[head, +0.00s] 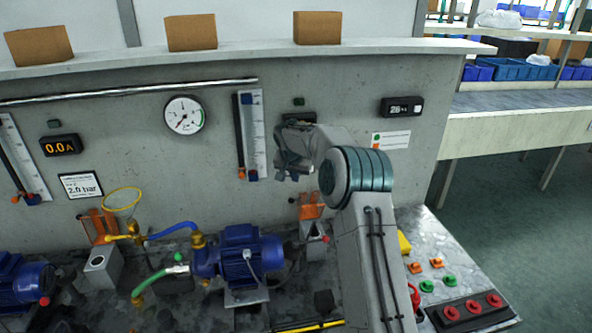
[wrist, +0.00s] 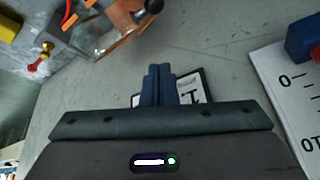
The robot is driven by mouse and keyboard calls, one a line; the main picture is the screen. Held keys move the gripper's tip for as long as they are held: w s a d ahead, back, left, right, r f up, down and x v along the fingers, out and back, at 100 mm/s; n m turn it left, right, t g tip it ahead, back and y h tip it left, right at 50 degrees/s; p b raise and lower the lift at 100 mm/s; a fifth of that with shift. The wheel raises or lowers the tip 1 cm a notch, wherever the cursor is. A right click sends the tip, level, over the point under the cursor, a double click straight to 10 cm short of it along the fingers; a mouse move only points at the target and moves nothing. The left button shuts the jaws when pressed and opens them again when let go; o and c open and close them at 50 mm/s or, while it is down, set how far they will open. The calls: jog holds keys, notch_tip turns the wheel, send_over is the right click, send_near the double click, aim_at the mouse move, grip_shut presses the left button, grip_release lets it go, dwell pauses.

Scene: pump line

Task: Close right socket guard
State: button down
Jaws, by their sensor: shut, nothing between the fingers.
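The right socket guard (head: 312,207) is an orange see-through flap. It stands raised at the wall behind a grey socket box (head: 314,243), partly beside my forearm. In the wrist view the orange guard (wrist: 125,38) is at the top, tilted, with a dark round knob close by. My gripper (head: 290,168) is in front of the wall, above the guard and a little to its left. In the wrist view its fingers (wrist: 158,70) are together and empty, apart from the guard. A display behind the fingers is partly hidden.
A blue pump (head: 240,255) with hoses stands left of the socket box. A scale panel (head: 252,135) is on the wall left of my gripper. A panel with red buttons (head: 473,308) is at the front right. My arm hides part of the bench.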

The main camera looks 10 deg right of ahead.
aim_at(305, 206)
jog(key=shift+s+a+f+p, duration=0.2)
jog(key=shift+f+p, duration=0.25)
jog(key=shift+f, duration=0.4)
jog(key=shift+s+a+f+p, duration=0.1)
jog(key=shift+s+f+p, duration=0.15)
jog(key=shift+f+p, duration=0.45)
jog(key=shift+s+a+f+p, duration=0.15)
jog(key=shift+s+f+p, duration=0.1)
jog(key=shift+f, duration=0.8)
jog(key=shift+s+d+f+b, duration=0.15)
jog(key=shift+f+b, duration=0.1)
jog(key=shift+b, duration=0.7)
jog(key=shift+s+a+r+t+b, duration=0.1)
jog(key=shift+a+r+t+b, duration=0.1)
jog(key=shift+t+b, duration=0.15)
